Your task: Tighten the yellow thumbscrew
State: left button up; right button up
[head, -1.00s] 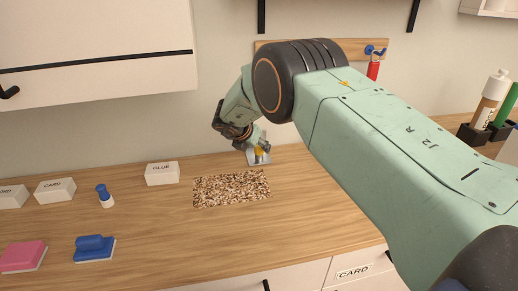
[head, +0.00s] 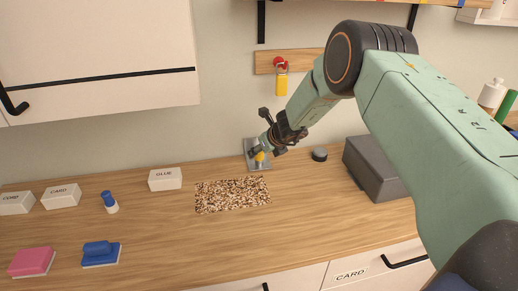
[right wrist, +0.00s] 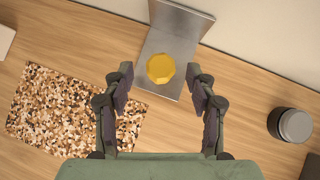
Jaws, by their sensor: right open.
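The yellow thumbscrew (head: 260,157) sits on an L-shaped metal bracket (head: 251,143) at the back of the wooden counter, near the wall. In the right wrist view the thumbscrew (right wrist: 160,69) is a faceted yellow knob on the bracket's flat plate (right wrist: 171,91); the bracket's upright part stands behind it. My right gripper (right wrist: 160,73) is open, one finger on each side of the thumbscrew in that picture, with visible gaps. In the head view my right gripper (head: 263,148) is right beside the bracket and partly covers it. My left gripper is not in view.
A speckled mat (head: 232,195) lies in front of the bracket. A dark round puck (head: 320,155) and a grey box (head: 372,172) stand to the right. A GLUE box (head: 165,180) is to the left. A yellow tag (head: 282,85) hangs above.

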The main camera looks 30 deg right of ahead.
jog(key=p, duration=0.1)
jog(key=n+y+p, duration=0.1)
jog(key=shift+d+r+n+p, duration=0.1)
jog(key=shift+d+n+p, duration=0.1)
jog(key=shift+n+p, duration=0.1)
jog(key=shift+d+n+y+p, duration=0.2)
jog(key=shift+n+y+p, duration=0.2)
jog(key=shift+n+y, duration=0.3)
jog(key=shift+s+f+n+g+y+b, duration=0.25)
jog(key=shift+n+g+b, duration=0.2)
jog(key=shift+n, duration=0.25)
jog(key=shift+w, duration=0.15)
jog(key=shift+c, duration=0.3)
